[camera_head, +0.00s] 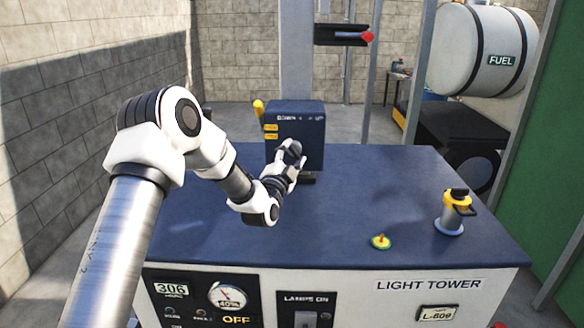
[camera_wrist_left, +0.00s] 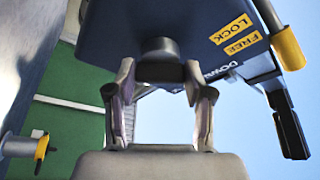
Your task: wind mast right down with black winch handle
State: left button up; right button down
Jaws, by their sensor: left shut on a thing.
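The blue winch box (camera_head: 308,122) stands on the dark blue top of the light tower, in front of the grey mast (camera_head: 296,50). My left gripper (camera_head: 291,160) is at the front face of this box. In the left wrist view its fingers (camera_wrist_left: 160,92) are closed around the black winch handle's grip (camera_wrist_left: 160,52), whose end shows between them. The rest of the handle is mostly hidden by the gripper. A yellow lever (camera_head: 258,108) is at the box's left side, near yellow LOCK and FREE labels (camera_wrist_left: 232,28). My right gripper is out of view.
A red-tipped black bracket (camera_head: 343,36) is on the mast. A white fuel tank (camera_head: 478,50) is behind right. The top's left part is bare.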

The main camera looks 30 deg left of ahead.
pick_arm(q)
jog(key=shift+w+d+f+n+g+y+b, duration=0.15)
jog(key=shift+n+y+b, duration=1)
jog(key=shift+n+b, duration=1.2)
jog(key=shift+s+r+n+g+y+b, duration=0.1)
jog(key=shift+n+y+b, duration=1.4)
jog(key=shift+n, duration=1.2)
jog(key=shift+w+d+f+n+g+y+b, duration=0.15)
jog(key=shift+n+y+b, duration=0.7)
jog(key=shift+n+b, duration=1.65)
jog(key=shift+s+a+r, duration=0.1)
jog(key=o, duration=1.2)
jog(key=shift+c, duration=0.2)
jog(key=v, duration=0.7)
jog(key=shift+s, duration=0.2)
